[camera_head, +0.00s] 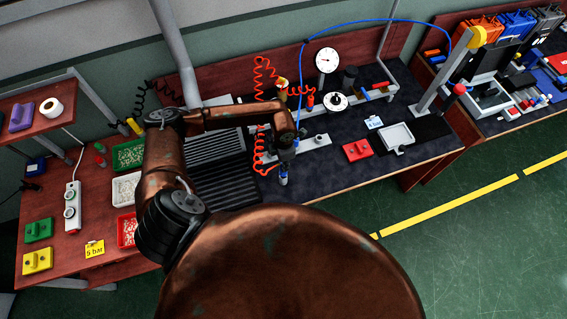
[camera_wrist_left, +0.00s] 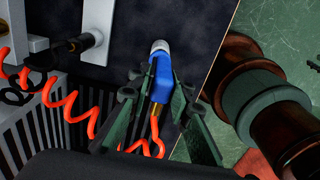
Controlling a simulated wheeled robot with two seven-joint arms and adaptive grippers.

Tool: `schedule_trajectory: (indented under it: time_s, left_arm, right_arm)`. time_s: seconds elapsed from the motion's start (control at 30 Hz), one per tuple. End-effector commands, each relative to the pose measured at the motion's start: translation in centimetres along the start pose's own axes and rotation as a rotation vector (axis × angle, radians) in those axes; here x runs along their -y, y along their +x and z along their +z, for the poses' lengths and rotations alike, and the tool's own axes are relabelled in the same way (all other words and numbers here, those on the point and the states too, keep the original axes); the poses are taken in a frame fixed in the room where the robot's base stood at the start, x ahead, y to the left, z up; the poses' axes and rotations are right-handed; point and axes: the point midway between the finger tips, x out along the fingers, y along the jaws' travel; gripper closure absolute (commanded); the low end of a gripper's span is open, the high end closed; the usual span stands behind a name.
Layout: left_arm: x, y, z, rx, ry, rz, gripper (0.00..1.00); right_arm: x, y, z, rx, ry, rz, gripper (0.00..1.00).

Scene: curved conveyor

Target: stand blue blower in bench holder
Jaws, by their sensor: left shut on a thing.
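The blue blower (camera_wrist_left: 161,84) is between the fingers of my left gripper (camera_wrist_left: 157,92) in the left wrist view. Its silver nozzle points away from the hand, and a coiled orange hose trails from its near end. In the head view my left gripper (camera_head: 284,153) is over the front of the dark bench mat, with the blower's tip (camera_head: 283,180) hanging below it. A metal fixture (camera_head: 316,141) with a short peg stands beside the hand and may be the holder; I cannot tell for sure. It also shows in the left wrist view (camera_wrist_left: 93,42), apart from the blower. My right gripper is not in view.
A black ribbed block (camera_head: 222,180) lies left of the hand. A pressure gauge (camera_head: 327,60), a red block (camera_head: 356,150) and a white tray (camera_head: 396,136) are to the right. The red coiled hose (camera_head: 259,75) hangs close by the arm. Some mat near the front edge is clear.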

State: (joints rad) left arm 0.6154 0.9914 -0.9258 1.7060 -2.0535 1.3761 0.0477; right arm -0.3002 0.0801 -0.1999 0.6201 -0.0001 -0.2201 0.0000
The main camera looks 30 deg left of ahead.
Motion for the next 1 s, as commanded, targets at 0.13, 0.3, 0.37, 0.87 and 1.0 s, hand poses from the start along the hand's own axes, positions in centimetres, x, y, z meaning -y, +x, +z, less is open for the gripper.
schedule_trajectory:
  time_s: [0.13, 0.3, 0.37, 0.87, 1.0]
  left_arm:
    - [0.0, 0.4, 0.0, 0.001, 0.000, 0.000, 1.00]
    - [0.0, 0.8, 0.0, 0.001, 0.000, 0.000, 1.00]
    - [0.0, 1.0, 0.0, 0.001, 0.000, 0.000, 1.00]
    - [0.0, 2.1, 0.0, 0.001, 0.000, 0.000, 1.00]
    - [0.0, 2.5, 0.0, 0.001, 0.000, 0.000, 1.00]
  right_arm:
    - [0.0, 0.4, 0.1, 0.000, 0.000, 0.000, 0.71]
    - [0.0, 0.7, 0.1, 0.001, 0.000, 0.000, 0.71]
    - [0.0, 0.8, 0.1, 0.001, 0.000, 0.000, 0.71]
    - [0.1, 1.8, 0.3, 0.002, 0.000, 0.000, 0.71]
    - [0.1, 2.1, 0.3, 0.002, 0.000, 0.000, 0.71]
